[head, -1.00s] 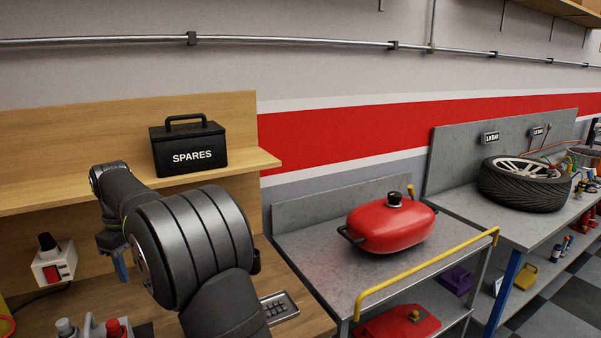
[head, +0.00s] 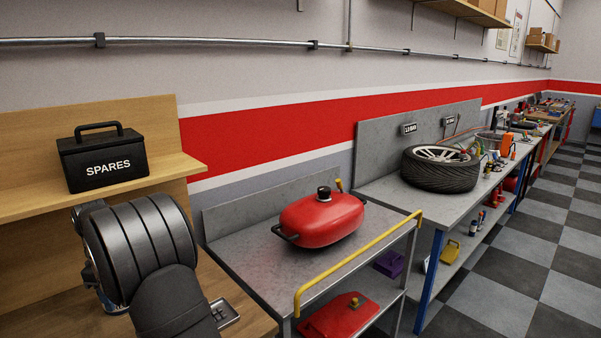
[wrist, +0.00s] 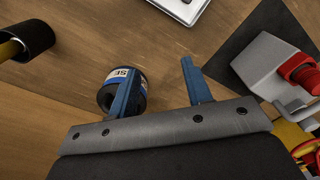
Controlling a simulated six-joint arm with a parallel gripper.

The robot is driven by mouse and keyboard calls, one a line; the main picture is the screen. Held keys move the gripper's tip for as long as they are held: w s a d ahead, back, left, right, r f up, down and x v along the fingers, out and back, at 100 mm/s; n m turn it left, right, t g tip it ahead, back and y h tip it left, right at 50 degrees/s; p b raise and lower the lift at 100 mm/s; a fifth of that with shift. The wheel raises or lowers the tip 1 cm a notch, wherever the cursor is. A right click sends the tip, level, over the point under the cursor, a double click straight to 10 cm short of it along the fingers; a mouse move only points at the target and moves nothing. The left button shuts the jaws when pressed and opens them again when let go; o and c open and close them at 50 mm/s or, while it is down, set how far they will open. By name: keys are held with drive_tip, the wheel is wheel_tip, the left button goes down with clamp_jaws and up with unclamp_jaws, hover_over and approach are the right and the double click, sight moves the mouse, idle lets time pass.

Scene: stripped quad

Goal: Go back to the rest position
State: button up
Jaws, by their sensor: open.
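My gripper (wrist: 160,72) is open in the wrist view, its two blue fingers apart above the wooden bench. Nothing sits between the fingertips. A small dark round container (wrist: 104,97) with a white and blue label shows beside and partly behind the left finger. I cannot tell whether the finger touches it. In the head view my arm fills the lower left, and its thick dark joint hides most of the gripper and much of the bench.
A black SPARES box (head: 103,158) stands on the wooden shelf (head: 185,168). A red tank (head: 318,220) sits on the grey cart (head: 245,238) with a yellow rail. In the wrist view, a grey fixture with red knobs (wrist: 270,68) is right and a black-ended tool (wrist: 28,40) left.

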drive_tip(key=s+a+f, duration=0.1)
drive_tip(key=a, duration=0.1)
drive_tip(key=s+a+f, duration=0.1)
drive_tip(key=a+f, duration=0.1)
drive_tip(key=a, duration=0.1)
drive_tip(key=s+a+f, duration=0.1)
drive_tip(key=a+f, duration=0.1)
drive_tip(key=a, duration=0.1)
drive_tip(key=shift+s+f, duration=0.1)
drive_tip(key=shift+s, duration=0.05)
drive_tip(key=shift+d, duration=0.15)
drive_tip(key=w+d+r, duration=0.4)
drive_tip(key=d+r, duration=0.3)
drive_tip(key=d, duration=0.3)
drive_tip(key=s+a+r, duration=0.3)
drive_tip(key=s+a, duration=0.1)
drive_tip(key=s, duration=0.1)
drive_tip(key=shift+s+a+r, duration=0.25)
drive_tip(key=shift+a+r, duration=0.15)
